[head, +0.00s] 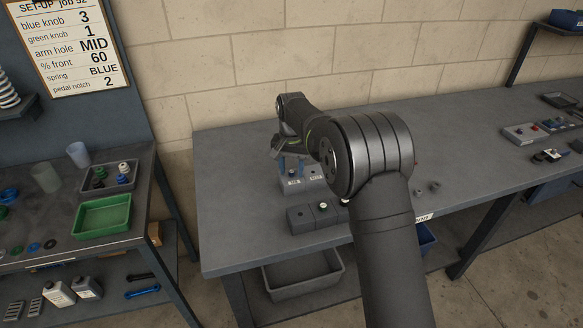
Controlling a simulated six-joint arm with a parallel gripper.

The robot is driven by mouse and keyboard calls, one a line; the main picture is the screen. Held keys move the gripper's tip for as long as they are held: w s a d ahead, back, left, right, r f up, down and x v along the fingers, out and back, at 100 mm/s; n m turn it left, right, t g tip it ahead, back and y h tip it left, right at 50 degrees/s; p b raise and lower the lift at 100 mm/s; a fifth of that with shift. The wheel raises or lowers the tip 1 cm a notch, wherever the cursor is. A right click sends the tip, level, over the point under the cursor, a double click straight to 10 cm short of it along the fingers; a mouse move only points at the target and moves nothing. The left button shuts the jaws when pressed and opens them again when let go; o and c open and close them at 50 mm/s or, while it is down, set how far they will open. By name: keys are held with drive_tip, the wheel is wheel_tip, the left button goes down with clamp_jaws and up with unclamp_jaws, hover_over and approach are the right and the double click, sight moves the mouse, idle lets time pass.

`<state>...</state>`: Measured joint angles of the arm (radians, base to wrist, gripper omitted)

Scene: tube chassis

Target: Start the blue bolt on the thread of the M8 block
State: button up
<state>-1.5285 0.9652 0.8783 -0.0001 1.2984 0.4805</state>
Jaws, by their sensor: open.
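My gripper (290,165) is over the middle bench, small and partly hidden by my own arm. It points down just above a grey block with a white label (293,186). A second labelled grey block (316,183) stands to its right, partly behind my arm. The label print is too small to tell for sure which is the M8 block. Blue shows at the gripper's tip, but I cannot tell whether it is the blue bolt or part of the fingers. I cannot make out whether anything touches the block.
A dark grey block (300,221) with a pale-topped piece (322,206) stands nearer the bench's front edge. Small dark parts (434,187) lie right of my arm. The bench's left part is clear. A green tray (103,216) is on the left bench; a grey bin (303,275) sits below.

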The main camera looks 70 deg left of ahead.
wheel_tip(320, 180, up, 17)
drive_tip(key=o, duration=0.4)
drive_tip(key=shift+r, duration=0.15)
drive_tip(key=shift+c, duration=0.2)
drive_tip(key=o, duration=0.3)
drive_tip(key=shift+d+r, duration=0.15)
drive_tip(key=shift+r, duration=0.1)
drive_tip(key=o, duration=0.7)
drive_tip(key=shift+d+r+n+y, duration=0.6)
drive_tip(key=shift+d+n, duration=0.2)
drive_tip(key=shift+d, duration=0.1)
drive_tip(key=shift+c, duration=0.2)
drive_tip(key=d+r+n+y, duration=0.2)
drive_tip(key=d+n+y, duration=0.15)
drive_tip(key=d, duration=0.45)
drive_tip(key=x, duration=1)
drive_tip(key=shift+f+n, duration=0.2)
drive_tip(key=shift+n, duration=0.25)
